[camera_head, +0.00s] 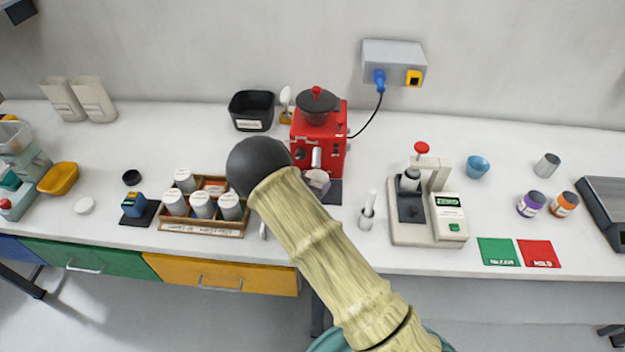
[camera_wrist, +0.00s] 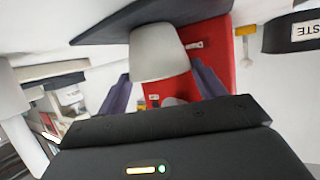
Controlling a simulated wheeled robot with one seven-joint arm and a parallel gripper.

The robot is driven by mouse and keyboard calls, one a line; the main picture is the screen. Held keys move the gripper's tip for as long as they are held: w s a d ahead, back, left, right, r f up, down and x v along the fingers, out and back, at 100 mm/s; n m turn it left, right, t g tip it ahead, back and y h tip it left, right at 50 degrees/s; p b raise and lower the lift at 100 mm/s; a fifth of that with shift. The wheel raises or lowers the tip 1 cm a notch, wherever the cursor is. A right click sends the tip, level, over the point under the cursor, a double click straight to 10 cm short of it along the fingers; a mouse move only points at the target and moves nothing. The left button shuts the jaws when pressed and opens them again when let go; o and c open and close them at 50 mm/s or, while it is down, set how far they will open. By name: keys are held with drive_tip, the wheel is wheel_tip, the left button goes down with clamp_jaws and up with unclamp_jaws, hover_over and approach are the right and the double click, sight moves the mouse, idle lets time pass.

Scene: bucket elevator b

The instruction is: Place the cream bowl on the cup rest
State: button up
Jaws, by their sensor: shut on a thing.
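The cream bowl (camera_head: 317,180) is at the front of the red machine, below its spout, in the head view. In the wrist view the bowl (camera_wrist: 158,52) sits between the two purple fingers of my gripper (camera_wrist: 160,75), which is shut on it. The cup rest looks to be the dark plate (camera_head: 333,193) at the foot of the red machine. In the wrist view this dark plate (camera_wrist: 118,22) lies along the narrow base end of the bowl. I cannot tell whether they touch. My arm hides my gripper in the head view.
The red machine (camera_head: 322,135) stands right behind the bowl. A wooden rack of white-lidded jars (camera_head: 202,205) is on the left. A small white holder (camera_head: 367,215) and a press (camera_head: 420,200) are on the right. A black bin (camera_head: 251,110) stands behind.

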drive_tip(key=shift+f, duration=0.15)
drive_tip(key=o, duration=1.1)
drive_tip(key=shift+c, duration=0.2)
drive_tip(key=b+v, duration=0.2)
drive_tip(key=v, duration=1)
drive_tip(key=shift+b, duration=0.3)
